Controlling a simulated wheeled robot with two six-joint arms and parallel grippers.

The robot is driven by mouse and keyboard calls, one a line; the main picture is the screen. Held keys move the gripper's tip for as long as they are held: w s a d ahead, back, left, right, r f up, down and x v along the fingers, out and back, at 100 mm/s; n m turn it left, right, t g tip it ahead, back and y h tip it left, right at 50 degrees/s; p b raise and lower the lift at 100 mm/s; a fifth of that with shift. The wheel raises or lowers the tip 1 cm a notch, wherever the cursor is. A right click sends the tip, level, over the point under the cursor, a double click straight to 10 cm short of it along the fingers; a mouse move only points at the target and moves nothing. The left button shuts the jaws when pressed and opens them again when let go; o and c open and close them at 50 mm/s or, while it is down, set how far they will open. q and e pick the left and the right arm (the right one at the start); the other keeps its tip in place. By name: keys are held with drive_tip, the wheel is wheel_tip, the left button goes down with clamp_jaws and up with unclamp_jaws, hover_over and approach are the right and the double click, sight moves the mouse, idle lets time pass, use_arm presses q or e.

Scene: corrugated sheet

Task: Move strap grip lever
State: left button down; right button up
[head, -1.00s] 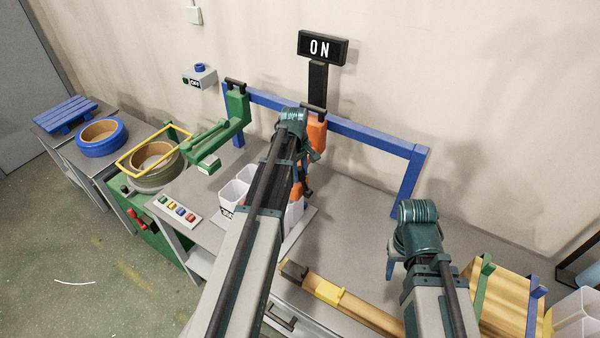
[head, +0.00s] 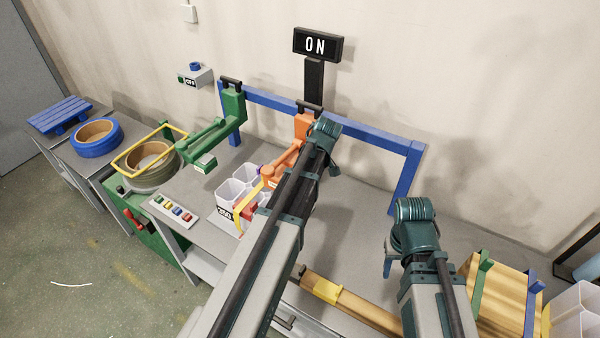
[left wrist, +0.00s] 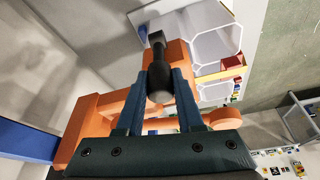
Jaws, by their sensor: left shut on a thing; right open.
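An orange strap tool (head: 285,158) with a jutting arm hangs from the blue rail, partly hidden behind my left arm. In the left wrist view its orange body (left wrist: 105,110) fills the middle. A black rounded lever handle (left wrist: 160,84) sits between the fingers of my left gripper (left wrist: 158,78), which is shut on it. The handle is hidden in the head view. A yellow strap (head: 252,198) shows near the end of the orange arm, by the white bins. My right gripper (head: 388,264) is open and empty above the bench at the right, pointing down.
A green tool (head: 225,125) hangs left of the orange one on the blue rail (head: 370,138). White bins (head: 229,190) stand below. A dark "ON" sign (head: 317,45) rises behind. A wooden bar (head: 365,312) lies at the front. The bench behind my right gripper is bare.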

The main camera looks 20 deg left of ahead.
use_arm(q)
drive_tip(key=shift+s+d+f+t+y+b, duration=0.1)
drive_tip(key=shift+d+f+t+y+b, duration=0.05)
drive_tip(key=shift+d+y+b, duration=0.55)
drive_tip(key=shift+s+d+f+t+y+b, duration=0.1)
drive_tip(key=shift+s+d+f+y+b, duration=0.1)
drive_tip(key=shift+d+y+b, duration=0.55)
drive_tip(key=shift+s+d+f+t+y+b, duration=0.15)
drive_tip(key=shift+d+y+b, duration=0.25)
drive_tip(key=shift+y+b, duration=0.6)
drive_tip(key=shift+w, duration=0.1)
drive_tip(key=c, duration=0.5)
unclamp_jaws()
drive_tip(key=shift+c, duration=0.2)
drive_tip(key=shift+r, duration=0.15)
